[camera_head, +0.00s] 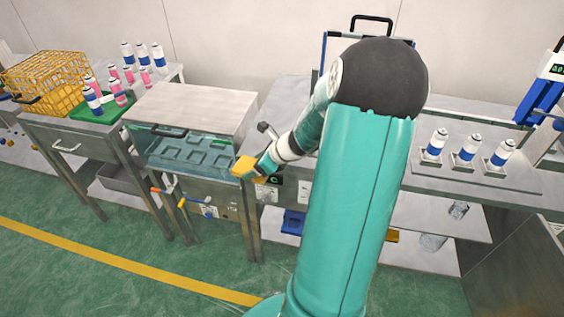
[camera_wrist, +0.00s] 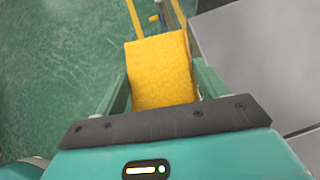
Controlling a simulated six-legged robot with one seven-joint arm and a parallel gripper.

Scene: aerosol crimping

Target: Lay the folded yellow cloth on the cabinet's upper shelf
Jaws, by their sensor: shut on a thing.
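The folded yellow cloth (camera_head: 245,166) is in my gripper (camera_head: 259,170), in front of the right end of the steel unit with the clear window. In the wrist view the cloth (camera_wrist: 160,68) is a thick yellow block between the two teal fingers of my gripper (camera_wrist: 163,88), which are shut on it. The cloth is held in the air, with green floor seen beyond it. A grey metal cabinet-like body (camera_head: 520,262) stands at the lower right. Its inside is not visible, and I cannot tell whether it is the named cabinet.
The steel unit (camera_head: 195,107) has a clear window over a moulded tray (camera_head: 190,152). A yellow wire basket (camera_head: 45,80) and several spray cans stand at the left. More cans (camera_head: 468,150) stand on the right bench. The green floor (camera_head: 110,270) in front is open.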

